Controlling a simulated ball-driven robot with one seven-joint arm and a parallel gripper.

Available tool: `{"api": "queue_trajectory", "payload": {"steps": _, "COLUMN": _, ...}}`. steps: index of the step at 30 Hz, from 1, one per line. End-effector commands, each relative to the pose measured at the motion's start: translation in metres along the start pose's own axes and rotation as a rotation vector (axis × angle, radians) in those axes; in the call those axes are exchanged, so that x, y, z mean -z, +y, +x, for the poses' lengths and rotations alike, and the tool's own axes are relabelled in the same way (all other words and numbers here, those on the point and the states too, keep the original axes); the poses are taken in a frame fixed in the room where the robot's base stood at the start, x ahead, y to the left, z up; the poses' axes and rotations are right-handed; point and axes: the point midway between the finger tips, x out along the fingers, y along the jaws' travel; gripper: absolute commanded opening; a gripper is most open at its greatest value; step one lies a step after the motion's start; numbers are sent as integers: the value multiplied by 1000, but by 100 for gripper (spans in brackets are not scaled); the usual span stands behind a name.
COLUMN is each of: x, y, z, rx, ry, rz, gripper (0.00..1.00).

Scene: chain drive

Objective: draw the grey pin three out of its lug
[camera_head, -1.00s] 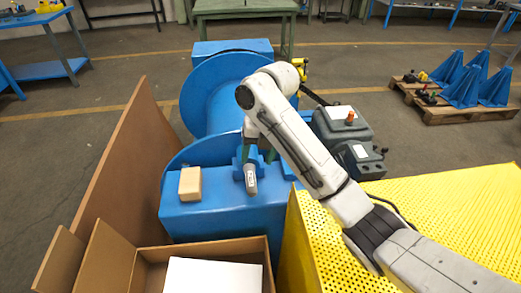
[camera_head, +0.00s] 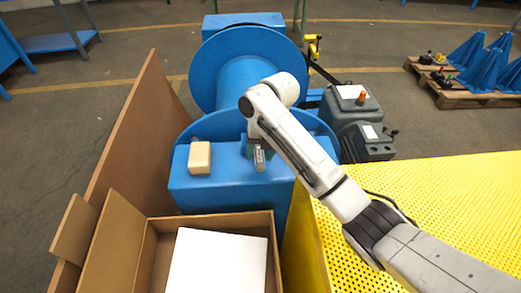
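A short grey cylinder (camera_head: 260,159), which looks like the grey pin, stands out at the front of the blue drum machine (camera_head: 230,187), just under the end of my arm. A light band or mark shows on it. My gripper (camera_head: 262,147) is small and dark here, right at the upper end of this pin. The white arm link hides most of the fingers, so I cannot tell whether they are closed on the pin. The blue lug around the pin is largely hidden too. No other pin can be made out clearly.
A tan block (camera_head: 199,158) sits on the blue housing left of the pin. An open cardboard box (camera_head: 151,246) with a white item (camera_head: 220,262) stands in front. A brown board (camera_head: 125,150) rises at left, a yellow perforated guard (camera_head: 440,200) at right. A grey motor (camera_head: 355,120) stands behind.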

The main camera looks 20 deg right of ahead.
Motion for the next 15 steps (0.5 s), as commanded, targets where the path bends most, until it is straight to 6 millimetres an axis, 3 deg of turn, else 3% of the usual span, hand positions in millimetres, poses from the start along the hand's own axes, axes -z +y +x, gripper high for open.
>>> {"api": "queue_trajectory", "payload": {"steps": 2, "x": 0, "y": 0, "z": 0, "rx": 0, "ry": 0, "rz": 0, "gripper": 45}}
{"api": "queue_trajectory", "payload": {"steps": 15, "x": 0, "y": 0, "z": 0, "rx": 0, "ry": 0, "rz": 0, "gripper": 2}}
